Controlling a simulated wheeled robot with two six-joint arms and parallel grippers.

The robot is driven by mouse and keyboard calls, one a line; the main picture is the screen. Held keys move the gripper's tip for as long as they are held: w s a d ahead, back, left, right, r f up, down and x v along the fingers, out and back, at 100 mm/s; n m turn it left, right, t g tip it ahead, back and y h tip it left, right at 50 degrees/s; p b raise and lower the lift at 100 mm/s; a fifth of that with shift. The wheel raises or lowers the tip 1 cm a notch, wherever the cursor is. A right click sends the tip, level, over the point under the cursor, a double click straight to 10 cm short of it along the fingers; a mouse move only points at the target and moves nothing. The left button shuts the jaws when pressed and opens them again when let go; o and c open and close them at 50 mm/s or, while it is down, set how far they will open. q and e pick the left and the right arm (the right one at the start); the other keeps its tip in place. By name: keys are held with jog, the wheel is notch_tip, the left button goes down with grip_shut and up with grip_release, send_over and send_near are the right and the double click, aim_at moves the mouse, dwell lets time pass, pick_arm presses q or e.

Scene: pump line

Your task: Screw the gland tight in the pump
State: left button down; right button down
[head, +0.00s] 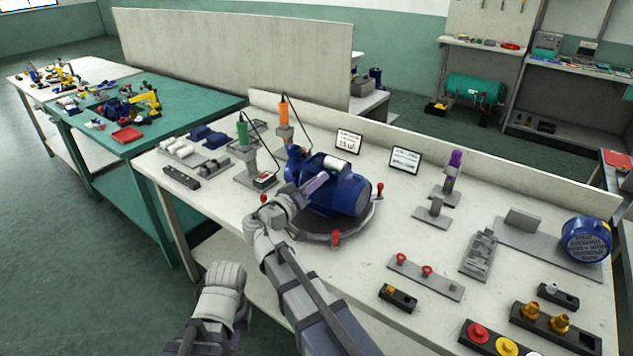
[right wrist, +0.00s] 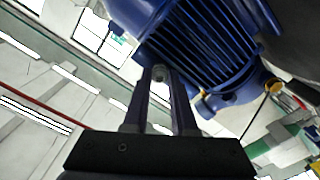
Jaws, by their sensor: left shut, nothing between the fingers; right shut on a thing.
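The blue pump (head: 345,192) lies on a round dark turntable (head: 313,238) on the white bench. My right gripper (head: 322,178) reaches across the near left side of the pump. In the right wrist view its fingers (right wrist: 160,85) are shut on a small grey piece (right wrist: 159,72), which I take to be the gland. Most of it is hidden between the fingertips. The finned blue housing (right wrist: 205,45) is close beyond the tips; I cannot tell if the piece touches it. My left gripper (head: 224,275) is low in front of the bench, empty; its fingers are hidden.
Red-knobbed clamps (head: 336,238) stand around the turntable rim. Green (head: 243,132) and orange (head: 284,113) hanging tools stand behind it to the left. A grey plate with red knobs (head: 426,278) and a block with brass fittings (head: 545,318) lie to the right.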

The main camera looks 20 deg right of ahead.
jog(key=shift+m, duration=1.7)
jog(key=m, duration=0.3)
jog(key=shift+m, duration=0.3)
jog(key=shift+m, duration=1.6)
